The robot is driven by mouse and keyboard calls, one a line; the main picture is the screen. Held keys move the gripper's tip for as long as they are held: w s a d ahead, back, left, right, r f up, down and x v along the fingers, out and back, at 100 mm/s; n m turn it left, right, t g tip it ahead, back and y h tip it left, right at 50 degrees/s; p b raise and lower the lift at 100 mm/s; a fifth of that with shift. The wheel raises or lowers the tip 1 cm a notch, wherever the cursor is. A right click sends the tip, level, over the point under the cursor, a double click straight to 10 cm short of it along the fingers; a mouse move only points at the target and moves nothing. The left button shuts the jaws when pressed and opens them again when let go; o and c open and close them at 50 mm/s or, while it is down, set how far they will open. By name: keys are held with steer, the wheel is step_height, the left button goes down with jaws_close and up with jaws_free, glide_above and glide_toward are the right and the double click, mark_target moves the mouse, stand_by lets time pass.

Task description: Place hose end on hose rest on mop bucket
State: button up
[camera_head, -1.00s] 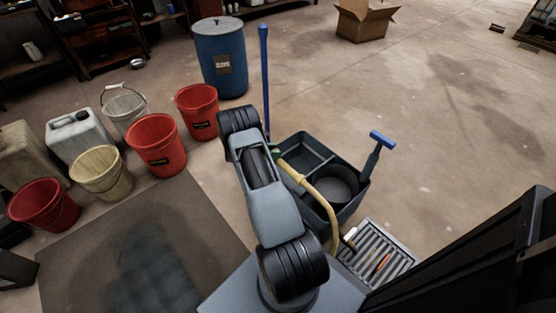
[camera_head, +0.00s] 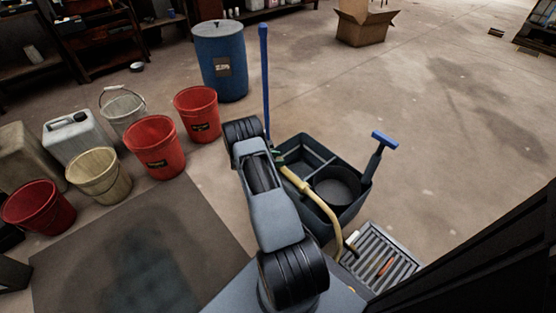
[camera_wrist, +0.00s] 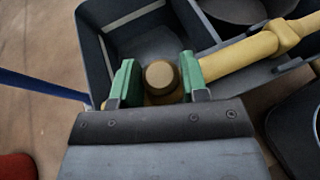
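The yellow hose (camera_head: 325,207) rises from the floor grate and runs over the mop bucket to my gripper (camera_wrist: 158,80). The hose end (camera_wrist: 162,76) shows as a round tan face between the green fingertips, which appear closed on it. The hose (camera_wrist: 240,58) passes behind the right finger. The dark grey mop bucket (camera_head: 345,217) lies under the fingers; its compartments also show in the wrist view (camera_wrist: 92,50). I cannot make out the hose rest clearly, nor whether the hose touches the bucket. In the head view my arm hides part of the gripper and bucket.
A blue pole (camera_head: 265,80) stands behind the bucket, and a blue-topped handle (camera_head: 384,139) stands at its right. A floor grate (camera_head: 378,255) lies in front. Red buckets (camera_head: 154,147) and a blue drum (camera_head: 221,62) stand left.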

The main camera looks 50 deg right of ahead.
steer(key=o, duration=0.3)
steer(key=shift+r, duration=0.25)
steer(key=p+v, duration=0.3)
steer(key=v, duration=0.8)
steer(key=a+r+m+y, duration=0.3)
steer(key=a+r, duration=0.3)
steer(key=r, duration=0.3)
steer(key=shift+s+a+r+m+t+y, duration=1.35)
steer(key=shift+s+a+r+m+y, duration=0.3)
steer(key=shift+s+a+r, duration=1.6)
steer(key=shift+s+a+r+m+t+y, duration=1.6)
steer(key=shift+s+a+r, duration=1)
steer(key=shift+a, duration=1.25)
steer(key=shift+s+a+r+m+t+y, duration=1.25)
steer(key=shift+s+a+r+m, duration=0.6)
steer(key=shift+s+a+r, duration=1.45)
